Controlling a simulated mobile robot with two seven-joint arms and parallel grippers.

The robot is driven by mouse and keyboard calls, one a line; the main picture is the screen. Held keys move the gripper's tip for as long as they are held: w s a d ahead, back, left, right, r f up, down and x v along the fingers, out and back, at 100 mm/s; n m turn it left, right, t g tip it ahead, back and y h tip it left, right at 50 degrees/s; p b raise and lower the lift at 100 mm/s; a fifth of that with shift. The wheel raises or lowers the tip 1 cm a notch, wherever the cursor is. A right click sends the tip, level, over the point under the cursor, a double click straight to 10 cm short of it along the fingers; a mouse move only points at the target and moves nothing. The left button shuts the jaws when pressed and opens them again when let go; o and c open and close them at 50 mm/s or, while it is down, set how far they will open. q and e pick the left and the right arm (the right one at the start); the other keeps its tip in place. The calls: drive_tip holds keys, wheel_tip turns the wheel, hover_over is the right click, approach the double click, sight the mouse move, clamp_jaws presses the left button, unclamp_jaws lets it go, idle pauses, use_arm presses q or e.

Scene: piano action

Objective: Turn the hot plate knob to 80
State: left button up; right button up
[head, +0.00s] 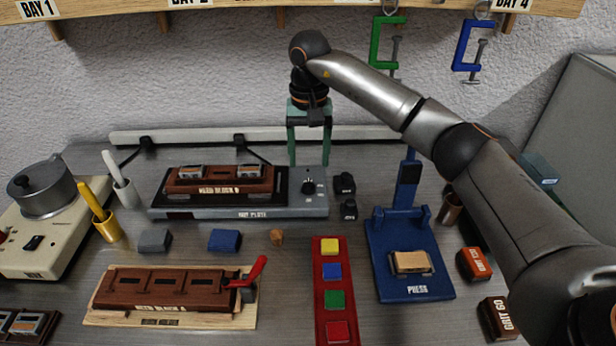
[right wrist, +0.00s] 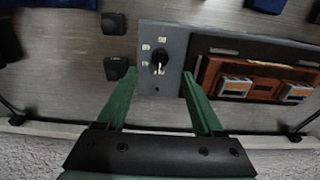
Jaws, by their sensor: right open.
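The hot plate (head: 236,212) stands on the bench near the back wall. Its black knob (head: 308,187) sits on the grey panel at its right end. The knob also shows in the right wrist view (right wrist: 159,57), with small white marks around it that are too small to read surely. My right gripper (head: 308,163) is open and empty, pointing down above and behind the knob. In the right wrist view its two green fingers (right wrist: 159,76) lie either side of the panel, with the knob centred just beyond the tips. The knob's setting is not clear. My left gripper is out of view.
A brown head block (head: 220,190) rests on the hot plate. Two small black blocks (head: 345,184) stand just right of the panel. A blue press (head: 412,285) and a red strip (head: 318,290) with coloured buttons are in front. A pot (head: 42,190) stands at left.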

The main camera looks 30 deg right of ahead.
sight(309, 183)
wheel_tip(309, 183, down, 7)
drive_tip(key=shift+r, duration=0.15)
clamp_jaws()
idle(0.6)
